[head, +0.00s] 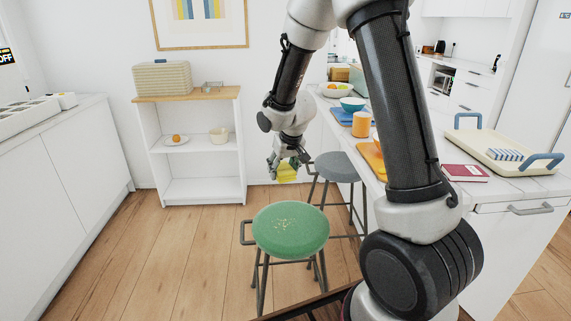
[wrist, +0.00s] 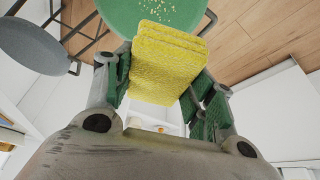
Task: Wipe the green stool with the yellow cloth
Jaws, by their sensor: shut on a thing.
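The green stool (head: 290,232) stands on the wooden floor in the middle of the head view, with pale crumbs scattered on its round seat. Its seat also shows at the top of the wrist view (wrist: 120,12). My gripper (head: 287,166) is shut on the folded yellow cloth (wrist: 165,60), which sticks out between the green-padded fingers. The cloth (head: 287,173) is in the air above and beyond the stool in the head view, apart from the seat.
A grey stool (head: 336,166) stands just behind the green one, beside the white counter. The counter holds a tray (head: 505,150), a red book (head: 466,172) and an orange cup (head: 361,124). A white shelf (head: 193,190) stands at the back. The floor left of the green stool is clear.

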